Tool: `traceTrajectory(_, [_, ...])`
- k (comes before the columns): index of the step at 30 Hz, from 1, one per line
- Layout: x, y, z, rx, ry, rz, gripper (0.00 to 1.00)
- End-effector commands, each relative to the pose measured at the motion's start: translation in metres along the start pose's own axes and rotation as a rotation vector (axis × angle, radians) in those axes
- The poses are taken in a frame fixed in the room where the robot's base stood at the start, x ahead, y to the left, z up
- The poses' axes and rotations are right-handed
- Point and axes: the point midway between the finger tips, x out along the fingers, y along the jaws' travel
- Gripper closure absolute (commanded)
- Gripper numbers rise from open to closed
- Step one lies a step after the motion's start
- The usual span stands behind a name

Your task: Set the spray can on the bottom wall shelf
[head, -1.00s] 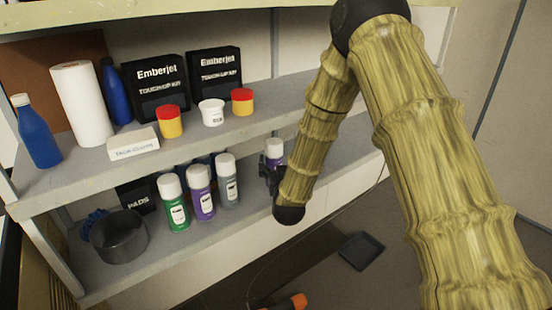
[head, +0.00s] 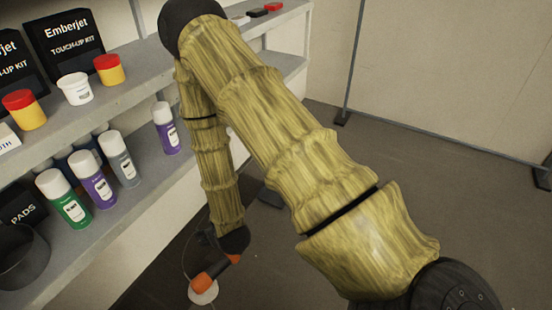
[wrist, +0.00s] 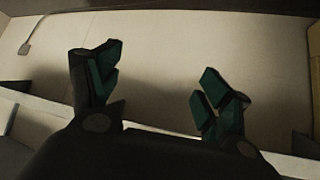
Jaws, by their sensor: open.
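A spray can with a purple body and white cap (head: 167,128) stands upright on the bottom wall shelf (head: 131,215), apart from the other cans and to their right. My gripper (wrist: 162,82) is open in the wrist view, with nothing between its dark green fingers. In the head view it is mostly hidden by my arm, low in front of the shelf and apart from the purple can. The wrist view shows a pale surface beyond the fingers and no can.
Green (head: 63,199), purple (head: 94,179) and grey (head: 119,159) spray cans stand left on the bottom shelf, near a dark round container (head: 22,257). The upper shelf holds Emberjet boxes (head: 70,48) and jars. Open floor (head: 420,190) is at right.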

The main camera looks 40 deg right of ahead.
Motion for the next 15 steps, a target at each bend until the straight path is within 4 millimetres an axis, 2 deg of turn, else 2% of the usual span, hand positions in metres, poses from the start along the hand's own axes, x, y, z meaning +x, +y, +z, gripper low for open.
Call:
traceTrajectory(1, [-0.008,0.001,0.042,-0.005,-0.094,-0.006,0.22])
traceTrajectory(6, [-0.052,0.006,0.164,-0.01,-0.397,-0.018,0.22])
traceTrajectory(10, [-0.094,0.012,0.235,-0.013,-0.594,-0.019,0.22])
traceTrajectory(12, [-0.113,0.014,0.26,-0.014,-0.673,-0.018,0.22])
traceTrajectory(15, [-0.134,0.017,0.284,-0.015,-0.75,-0.017,0.22])
